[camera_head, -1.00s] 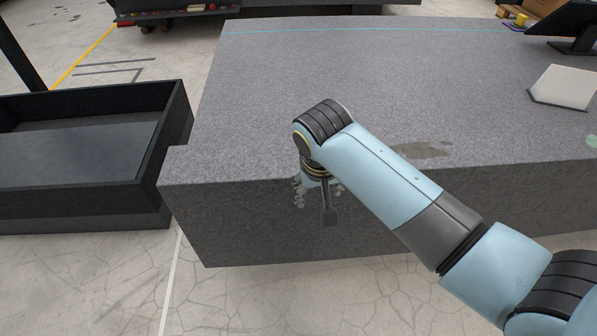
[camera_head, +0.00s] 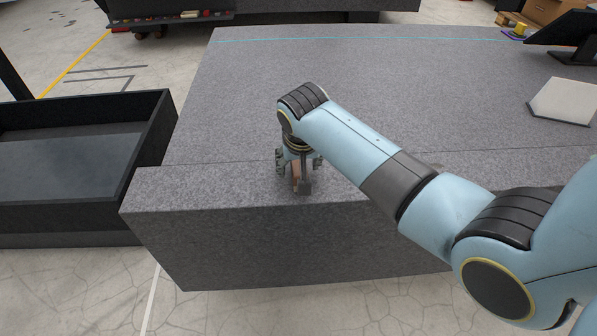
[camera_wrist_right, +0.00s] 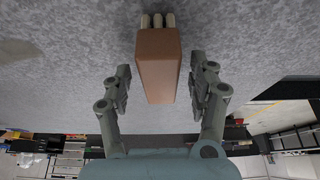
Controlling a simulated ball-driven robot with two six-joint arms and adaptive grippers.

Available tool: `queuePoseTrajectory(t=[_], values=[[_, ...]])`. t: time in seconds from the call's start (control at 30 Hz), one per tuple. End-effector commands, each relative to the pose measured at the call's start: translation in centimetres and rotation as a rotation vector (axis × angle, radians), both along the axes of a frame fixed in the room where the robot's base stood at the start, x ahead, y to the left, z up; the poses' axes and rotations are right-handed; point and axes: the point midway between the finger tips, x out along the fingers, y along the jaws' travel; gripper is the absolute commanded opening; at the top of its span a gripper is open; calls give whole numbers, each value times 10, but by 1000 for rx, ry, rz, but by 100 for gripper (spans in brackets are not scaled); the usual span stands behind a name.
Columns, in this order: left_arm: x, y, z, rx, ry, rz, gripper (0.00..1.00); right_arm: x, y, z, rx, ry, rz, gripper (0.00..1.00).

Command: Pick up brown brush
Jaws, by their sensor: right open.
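The brown brush (camera_wrist_right: 158,65) is a brown block with pale, rounded ends at its top in the right wrist view. In the head view a small part of it (camera_head: 296,171) shows between the fingers, near the front edge of the granite bed (camera_head: 230,110). My right gripper (camera_wrist_right: 160,82) is open, with one finger on each side of the brush. In the right wrist view gaps show between the fingers and the brush. In the head view my right gripper (camera_head: 301,165) hides most of it. My left gripper is not in view.
A black open-topped bin (camera_head: 75,215) stands left of the bed. A white block (camera_head: 562,101) lies at the bed's right side, with a dark stand (camera_head: 565,40) behind it. Most of the bed's top to the left and behind is clear.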

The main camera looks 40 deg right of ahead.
Motion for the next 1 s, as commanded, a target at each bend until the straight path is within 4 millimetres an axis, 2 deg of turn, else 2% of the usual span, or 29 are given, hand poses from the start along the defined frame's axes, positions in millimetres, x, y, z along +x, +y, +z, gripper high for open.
queuePoseTrajectory(t=[0.23,0.27,0.7,1.0], values=[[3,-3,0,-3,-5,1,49,1,-1,-2,0,-1,0,60],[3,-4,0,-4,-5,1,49,1,-1,-2,0,-1,0,57],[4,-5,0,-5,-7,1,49,1,-1,-2,0,-1,0,0],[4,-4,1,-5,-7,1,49,2,-1,2,0,-2,-1,0]])
